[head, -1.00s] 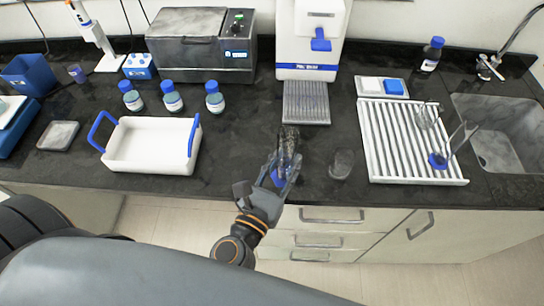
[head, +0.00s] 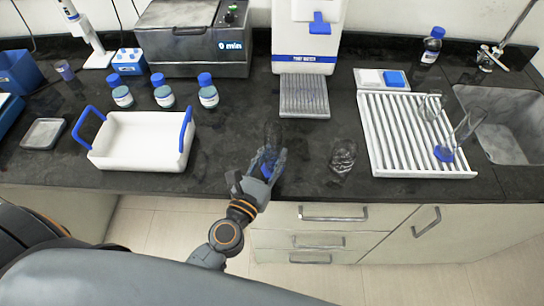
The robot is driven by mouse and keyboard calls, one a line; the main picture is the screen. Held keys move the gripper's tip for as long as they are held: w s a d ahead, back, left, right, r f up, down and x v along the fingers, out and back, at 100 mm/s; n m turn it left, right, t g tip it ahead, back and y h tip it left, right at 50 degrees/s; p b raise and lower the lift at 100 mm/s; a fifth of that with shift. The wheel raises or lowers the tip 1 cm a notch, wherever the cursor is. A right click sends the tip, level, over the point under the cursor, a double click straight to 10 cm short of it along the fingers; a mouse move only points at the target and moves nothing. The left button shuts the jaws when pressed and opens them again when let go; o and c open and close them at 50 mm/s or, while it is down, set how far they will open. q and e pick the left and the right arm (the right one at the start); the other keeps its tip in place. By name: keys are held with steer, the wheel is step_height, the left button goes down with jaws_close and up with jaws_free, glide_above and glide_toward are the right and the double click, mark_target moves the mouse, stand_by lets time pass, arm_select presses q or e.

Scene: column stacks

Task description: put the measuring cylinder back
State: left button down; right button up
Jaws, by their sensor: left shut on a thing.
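My left gripper (head: 264,172) is over the front part of the black counter, shut on a clear measuring cylinder (head: 272,140). Blue shows between its fingers, and the fingers hide much of the held cylinder. I cannot tell whether the cylinder touches the counter. Another clear cylinder with a blue base (head: 444,154) stands on the white slatted drying rack (head: 378,140) at the right. My right gripper is out of view.
A clear glass vessel (head: 342,157) stands right of my gripper. A clear beaker (head: 430,106) is on the rack, beside the sink (head: 510,145). A white tray with blue handles (head: 138,150), several blue-capped bottles and a water dispenser (head: 304,42) stand around.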

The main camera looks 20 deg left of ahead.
arm_select(q)
steer(key=shift+f, duration=0.2)
steer(key=c, duration=1)
jaws_free()
